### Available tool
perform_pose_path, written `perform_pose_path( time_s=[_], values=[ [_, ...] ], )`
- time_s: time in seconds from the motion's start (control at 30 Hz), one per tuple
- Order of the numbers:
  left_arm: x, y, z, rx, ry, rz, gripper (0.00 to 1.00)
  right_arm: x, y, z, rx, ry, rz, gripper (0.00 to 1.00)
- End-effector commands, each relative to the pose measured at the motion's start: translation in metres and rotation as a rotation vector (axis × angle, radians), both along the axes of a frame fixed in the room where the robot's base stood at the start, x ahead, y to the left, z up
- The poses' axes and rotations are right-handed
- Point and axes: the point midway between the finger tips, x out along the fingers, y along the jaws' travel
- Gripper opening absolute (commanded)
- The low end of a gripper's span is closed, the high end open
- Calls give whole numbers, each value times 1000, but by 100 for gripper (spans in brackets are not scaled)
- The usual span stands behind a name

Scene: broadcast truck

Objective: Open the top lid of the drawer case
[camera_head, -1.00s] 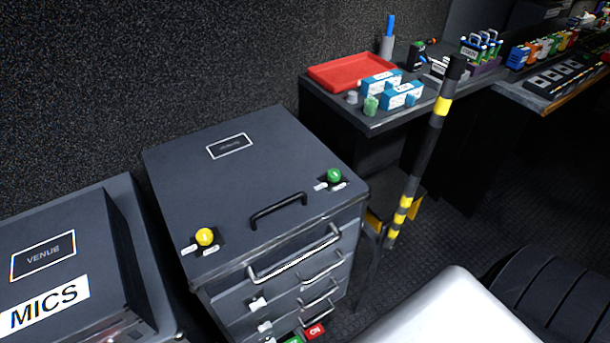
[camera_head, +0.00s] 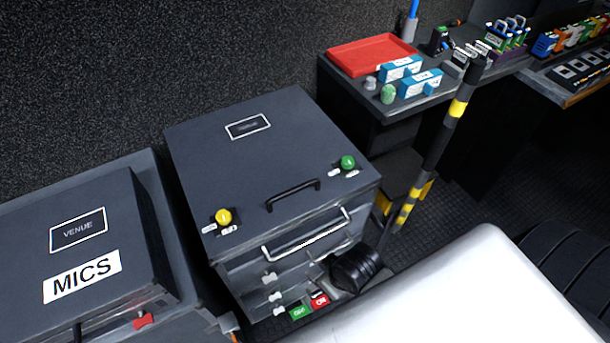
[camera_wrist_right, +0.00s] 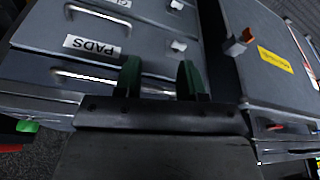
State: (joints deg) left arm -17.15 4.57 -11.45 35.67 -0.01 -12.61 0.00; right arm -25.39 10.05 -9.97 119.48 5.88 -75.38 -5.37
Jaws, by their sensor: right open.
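The drawer case (camera_head: 250,170) is the dark grey cabinet in the middle of the head view. Its top lid (camera_head: 290,145) lies flat and shut, with a black handle (camera_head: 293,195) near the front edge. A yellow knob (camera_head: 223,216) and a green knob (camera_head: 347,162) sit at the lid's front corners. My right gripper (camera_wrist_right: 160,78) is open and empty in the right wrist view. Its green fingers are in front of the drawer fronts, near the metal pull under the "PADS" label (camera_wrist_right: 92,47). I cannot tell whether they touch it. My left gripper is not in view.
A "MICS" case (camera_head: 82,278) stands close on the left. A side table (camera_head: 375,103) with a red tray (camera_head: 375,54) is at the back right. A black-and-yellow striped pole (camera_head: 438,145) leans right of the drawer case. Behind the case is a wall.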

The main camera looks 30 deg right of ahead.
Motion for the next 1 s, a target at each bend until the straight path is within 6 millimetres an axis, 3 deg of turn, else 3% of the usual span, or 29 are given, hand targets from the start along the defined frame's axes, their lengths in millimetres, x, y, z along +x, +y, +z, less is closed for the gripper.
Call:
perform_pose_path(
  time_s=[0.03,0.1,0.3,0.47,0.57,0.8,1.0],
  values=[
    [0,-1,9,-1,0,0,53,11,3,31,7,-31,66,40],
    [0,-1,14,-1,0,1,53,24,11,60,18,-60,198,40],
    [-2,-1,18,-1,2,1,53,55,23,90,25,-108,535,40],
    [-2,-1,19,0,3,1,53,85,20,104,11,-135,792,40],
    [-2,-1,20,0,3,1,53,110,7,113,-5,-145,955,40],
    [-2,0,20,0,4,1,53,179,-58,152,-37,-185,1227,40],
    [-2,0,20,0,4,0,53,199,-85,173,-38,-218,1281,40]
  ],
)
